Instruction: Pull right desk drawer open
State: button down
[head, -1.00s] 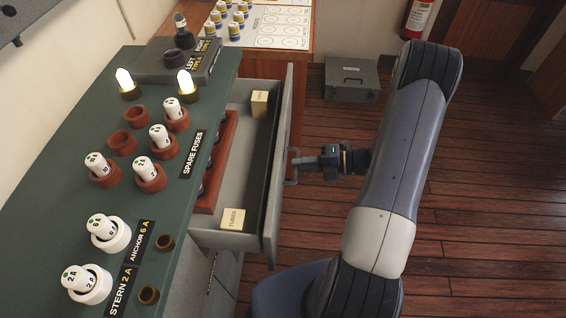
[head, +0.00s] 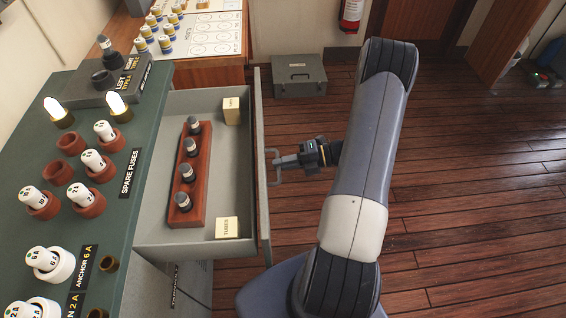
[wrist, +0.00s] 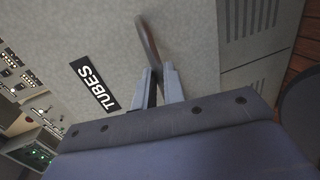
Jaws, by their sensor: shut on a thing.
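The right desk drawer (head: 158,240) stands pulled well out of the green-topped desk (head: 140,130). Its front panel carries a bar handle (head: 271,166) on the outside. My gripper (head: 277,162) is shut on this handle. In the wrist view the two fingers (wrist: 160,88) close around the curved handle (wrist: 148,42), beside a black "TUBES" label (wrist: 94,84) on the drawer front (wrist: 190,40). Inside the drawer lies a reddish-brown rack (head: 199,205) with several dark tubes standing in it, and two cream "TUBES" boxes, one far (head: 232,110) and one near (head: 228,228).
A grey case (head: 299,77) sits on the floor at the back. A fire extinguisher (head: 351,14) hangs on the wall.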

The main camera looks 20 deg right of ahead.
jog(key=c, duration=1.5)
grip_release()
jog(key=v, duration=1.1)
jog(key=shift+b, duration=0.3)
jog(key=shift+w+a, duration=0.1)
jog(key=shift+a, duration=0.05)
jog(key=x, duration=1.1)
